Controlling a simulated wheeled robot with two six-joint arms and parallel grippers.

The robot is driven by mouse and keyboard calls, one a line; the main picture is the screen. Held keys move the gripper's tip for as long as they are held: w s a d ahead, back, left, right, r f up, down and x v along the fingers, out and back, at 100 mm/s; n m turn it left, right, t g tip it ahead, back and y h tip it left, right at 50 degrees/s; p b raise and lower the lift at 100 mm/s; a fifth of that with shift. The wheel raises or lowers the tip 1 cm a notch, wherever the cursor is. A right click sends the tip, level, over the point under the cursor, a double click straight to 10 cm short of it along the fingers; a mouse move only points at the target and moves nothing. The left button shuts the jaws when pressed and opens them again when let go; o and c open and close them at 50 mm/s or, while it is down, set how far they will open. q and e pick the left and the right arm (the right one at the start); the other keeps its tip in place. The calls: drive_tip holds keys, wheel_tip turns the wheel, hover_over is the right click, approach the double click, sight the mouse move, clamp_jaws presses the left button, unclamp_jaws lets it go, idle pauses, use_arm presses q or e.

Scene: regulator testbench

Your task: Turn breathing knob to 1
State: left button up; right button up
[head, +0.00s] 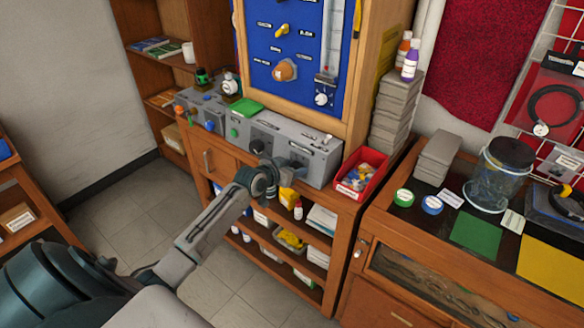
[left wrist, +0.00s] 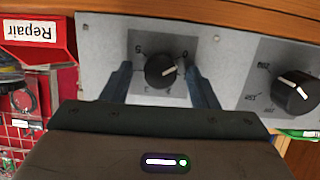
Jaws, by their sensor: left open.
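The black breathing knob (left wrist: 161,70) sits on a grey square dial plate on the front of the grey bench panel (head: 318,170). In the left wrist view its white pointer line points to the upper right, toward the mark that looks like 0. My left gripper (head: 284,170) is in front of the panel's right part. It is open, with one finger on each side of the knob; I cannot tell whether they touch it. My right gripper is not in view.
A larger black knob (left wrist: 295,91) is beside the dial. A red bin (head: 362,173) labelled Repair stands at the panel's right end. A blue board (head: 297,45) with more knobs rises behind. Shelves with small bottles and boxes lie below the panel.

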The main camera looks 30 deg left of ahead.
use_arm(q)
drive_tip(key=c, duration=1)
drive_tip(key=shift+m, duration=0.3)
drive_tip(key=m+y+b, duration=0.1)
drive_tip(key=m+b, duration=0.1)
drive_tip(key=m, duration=0.1)
drive_tip(key=shift+d+f, duration=0.15)
drive_tip(key=m+y+b, duration=0.1)
drive_tip(key=m, duration=0.3)
drive_tip(key=shift+d+m+t, duration=0.1)
drive_tip(key=shift+m+t, duration=0.2)
drive_tip(key=shift+m, duration=0.2)
